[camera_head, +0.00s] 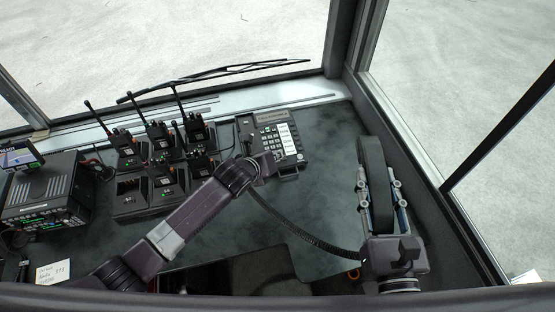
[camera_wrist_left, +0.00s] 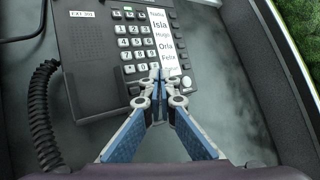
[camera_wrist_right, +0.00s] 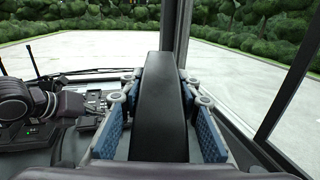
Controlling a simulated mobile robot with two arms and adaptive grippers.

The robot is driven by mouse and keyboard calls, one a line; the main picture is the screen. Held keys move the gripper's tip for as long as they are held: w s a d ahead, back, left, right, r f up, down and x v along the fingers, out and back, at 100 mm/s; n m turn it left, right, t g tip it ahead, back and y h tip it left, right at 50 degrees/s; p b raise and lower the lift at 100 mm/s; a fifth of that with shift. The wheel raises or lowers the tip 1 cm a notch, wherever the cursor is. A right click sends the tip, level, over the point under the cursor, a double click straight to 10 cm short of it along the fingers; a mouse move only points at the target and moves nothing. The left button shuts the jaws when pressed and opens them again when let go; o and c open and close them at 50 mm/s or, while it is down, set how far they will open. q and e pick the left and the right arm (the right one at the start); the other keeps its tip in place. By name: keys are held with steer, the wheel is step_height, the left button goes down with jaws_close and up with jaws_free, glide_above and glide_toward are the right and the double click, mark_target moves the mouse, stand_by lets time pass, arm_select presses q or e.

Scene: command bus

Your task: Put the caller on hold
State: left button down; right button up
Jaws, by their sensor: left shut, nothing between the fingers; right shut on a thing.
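The desk phone (camera_head: 291,146) sits on the dark dashboard in the head view. It also fills the upper part of the left wrist view (camera_wrist_left: 92,75), with its number keys and a white name list. My left gripper (camera_wrist_left: 157,78) is shut and empty, its fingertips at the lower edge of the keypad. I cannot tell whether they touch a key. My right gripper (camera_head: 379,192) is shut on the black handset (camera_head: 372,165) and holds it at the right side of the dashboard. The handset stands between its fingers in the right wrist view (camera_wrist_right: 160,110).
Several radios (camera_head: 158,136) stand in chargers (camera_head: 131,196) left of the phone. A radio unit (camera_head: 44,190) and a paper note (camera_head: 53,272) are at the far left. A coiled cord (camera_head: 300,235) runs from near the phone toward the right gripper. Window frames bound the right side.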

arm_select(q)
steer(key=shift+f, duration=0.1)
stand_by(0.4)
steer(key=shift+w+f, duration=0.1)
steer(key=shift+f, duration=0.2)
arm_select(e)
steer(key=shift+f, duration=0.1)
arm_select(q)
steer(key=shift+f+b, duration=0.35)
arm_select(e)
steer(key=shift+f, duration=0.2)
arm_select(q)
steer(key=shift+r, duration=0.15)
arm_select(e)
steer(key=shift+r, duration=0.15)
arm_select(q)
steer(key=shift+r+p, duration=0.65)
steer(key=shift+p, duration=0.25)
arm_select(e)
steer(key=shift+r, duration=0.75)
